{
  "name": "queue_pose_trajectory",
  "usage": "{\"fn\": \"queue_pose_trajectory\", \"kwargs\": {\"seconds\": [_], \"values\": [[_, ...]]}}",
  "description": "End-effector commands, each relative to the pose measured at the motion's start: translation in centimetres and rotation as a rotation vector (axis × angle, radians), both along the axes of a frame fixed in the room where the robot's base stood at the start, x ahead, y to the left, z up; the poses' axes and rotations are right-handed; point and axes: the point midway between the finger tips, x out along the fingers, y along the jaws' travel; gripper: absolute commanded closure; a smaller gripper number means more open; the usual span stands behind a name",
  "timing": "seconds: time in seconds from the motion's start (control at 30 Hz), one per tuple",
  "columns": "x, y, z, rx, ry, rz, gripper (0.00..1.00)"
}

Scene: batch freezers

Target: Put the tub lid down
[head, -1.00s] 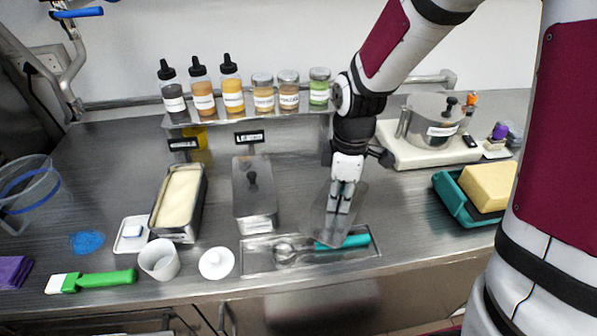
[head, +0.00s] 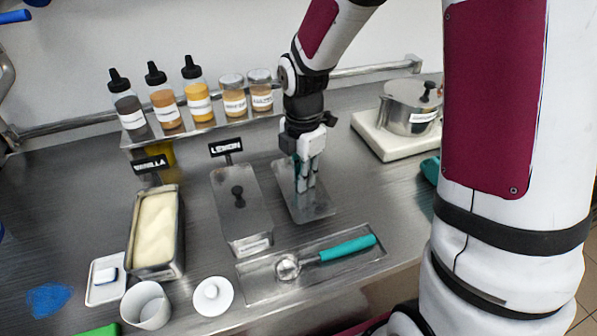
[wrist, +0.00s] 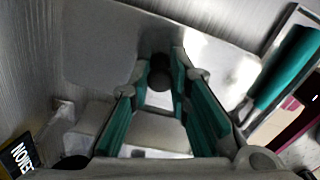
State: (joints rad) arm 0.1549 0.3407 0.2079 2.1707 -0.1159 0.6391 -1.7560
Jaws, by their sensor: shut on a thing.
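My gripper (head: 305,186) is shut on the dark knob (wrist: 160,70) of a flat metal tub lid (head: 318,207). In the wrist view the lid (wrist: 95,50) spreads out beyond the fingers. The lid lies roughly level at the counter, right of the lemon tub (head: 248,222) and behind the scoop tray. I cannot tell whether its whole underside touches the counter. The lemon tub has its own lid with a black knob on. The vanilla tub (head: 178,240) is uncovered, with pale ice cream inside.
A tray (head: 348,263) with a teal-handled scoop (head: 345,248) lies just in front of the lid. Bottles and jars stand on a rear shelf (head: 205,129). A steel pot (head: 412,105) on a white base stands at the back right.

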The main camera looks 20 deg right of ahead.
Motion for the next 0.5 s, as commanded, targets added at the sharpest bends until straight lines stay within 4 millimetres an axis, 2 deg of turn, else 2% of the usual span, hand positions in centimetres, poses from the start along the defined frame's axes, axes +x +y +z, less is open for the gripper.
{"fn": "queue_pose_trajectory", "kwargs": {"seconds": [0.1,0.2,0.37,0.5], "values": [[2.6,-0.6,-0.3,0.000,0.000,0.000,1.00],[4.0,-0.9,-0.4,0.000,0.000,0.000,1.00],[4.9,-1.2,-0.6,0.000,0.001,0.000,1.00],[4.8,-1.2,-1.8,0.000,0.004,0.000,1.00]]}}
